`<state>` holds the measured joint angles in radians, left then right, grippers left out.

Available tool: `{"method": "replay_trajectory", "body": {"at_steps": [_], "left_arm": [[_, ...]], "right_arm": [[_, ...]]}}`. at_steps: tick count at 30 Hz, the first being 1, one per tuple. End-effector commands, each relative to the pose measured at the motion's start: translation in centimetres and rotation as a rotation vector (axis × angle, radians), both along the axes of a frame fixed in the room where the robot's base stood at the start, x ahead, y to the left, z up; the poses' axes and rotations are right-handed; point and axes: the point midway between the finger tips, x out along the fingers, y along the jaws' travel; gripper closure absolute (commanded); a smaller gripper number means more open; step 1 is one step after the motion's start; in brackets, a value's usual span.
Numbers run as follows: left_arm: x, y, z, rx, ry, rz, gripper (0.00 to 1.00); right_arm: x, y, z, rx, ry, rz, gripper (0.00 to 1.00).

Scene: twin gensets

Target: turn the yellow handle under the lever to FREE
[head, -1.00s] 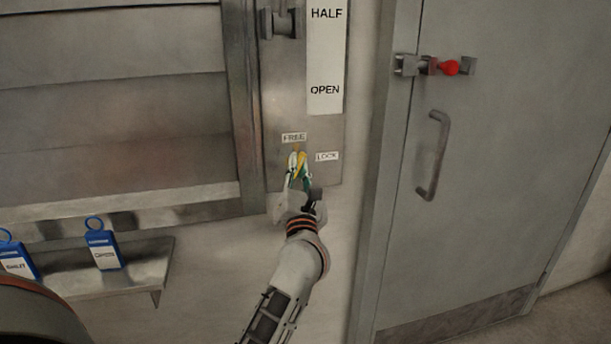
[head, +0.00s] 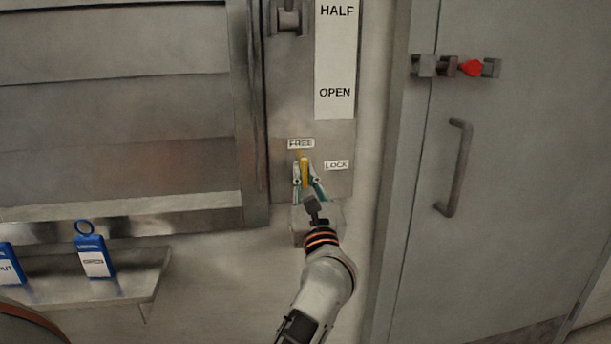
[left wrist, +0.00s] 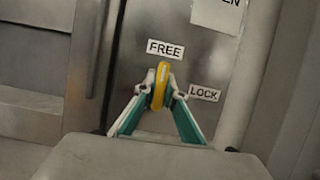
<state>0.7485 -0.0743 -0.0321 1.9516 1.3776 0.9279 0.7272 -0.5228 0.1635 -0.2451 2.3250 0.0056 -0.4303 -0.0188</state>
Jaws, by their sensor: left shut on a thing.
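The yellow handle (head: 304,172) is on the metal plate under the HALF and OPEN scale. In the head view it stands near upright, its top end just below the FREE label (head: 300,144). The LOCK label (head: 336,165) is to its right and a little lower. My left gripper (head: 306,182) is shut on the yellow handle, one finger on each side. In the left wrist view the handle (left wrist: 160,86) shows between the fingertips, its top just under FREE. My right gripper is not in view.
The lever's dark block (head: 289,18) is higher on the plate. A metal shelf (head: 130,278) at lower left bears blue tags (head: 94,250). To the right is a grey door with a pull handle (head: 456,168) and a bolt with a red knob (head: 470,68).

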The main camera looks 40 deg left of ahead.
Motion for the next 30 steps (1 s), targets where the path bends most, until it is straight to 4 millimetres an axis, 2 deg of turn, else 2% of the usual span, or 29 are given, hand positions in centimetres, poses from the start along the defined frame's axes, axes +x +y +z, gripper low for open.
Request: {"method": "replay_trajectory", "body": {"at_steps": [8,9,11,23,30], "left_arm": [[0.0,0.0,-0.2,-0.004,0.001,0.0,1.0],[0.0,0.0,-0.2,-0.004,0.001,0.0,0.85],[0.0,0.0,-0.2,-0.003,0.001,0.0,0.73],[-0.2,-0.3,-0.2,-0.001,0.002,-0.001,0.73],[-2.3,-2.9,-1.7,-0.002,0.004,-0.002,0.73]], "right_arm": [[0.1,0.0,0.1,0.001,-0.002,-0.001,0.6],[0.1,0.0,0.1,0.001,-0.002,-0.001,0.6],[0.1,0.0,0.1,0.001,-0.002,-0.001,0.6],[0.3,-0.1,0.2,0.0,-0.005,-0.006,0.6],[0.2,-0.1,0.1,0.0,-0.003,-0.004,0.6]]}}
